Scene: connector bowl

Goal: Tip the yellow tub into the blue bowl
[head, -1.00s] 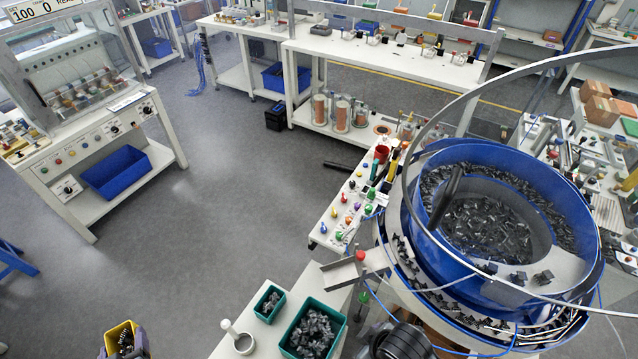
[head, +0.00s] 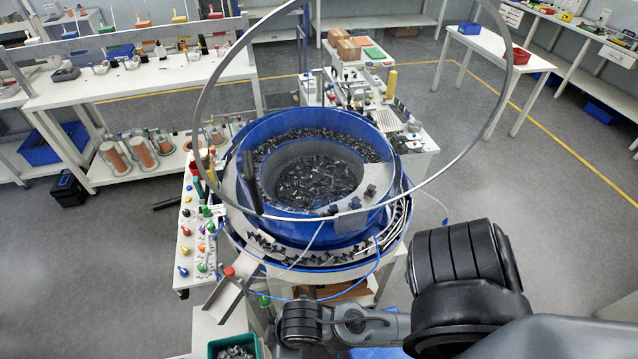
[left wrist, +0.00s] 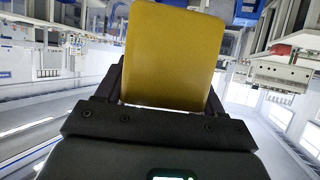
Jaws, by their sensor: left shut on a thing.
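The blue bowl (head: 318,220) is a large round feeder bowl in the middle of the head view, holding many small black connectors. The yellow tub (left wrist: 172,55) fills the upper middle of the left wrist view, with one of its flat faces toward the camera. My left gripper (left wrist: 168,98) is shut on the tub, with a finger on each side. The tub's inside is hidden in this view. The tub and left gripper are outside the head view. Part of my right arm shows at the lower right of the head view, but its gripper cannot be made out.
A thin metal hoop (head: 197,110) arches above and around the bowl. A small chute (head: 232,290) with a red knob sticks out at its lower left. A green bin (head: 234,346) stands at the bottom edge. Benches stand behind; grey floor is open at right.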

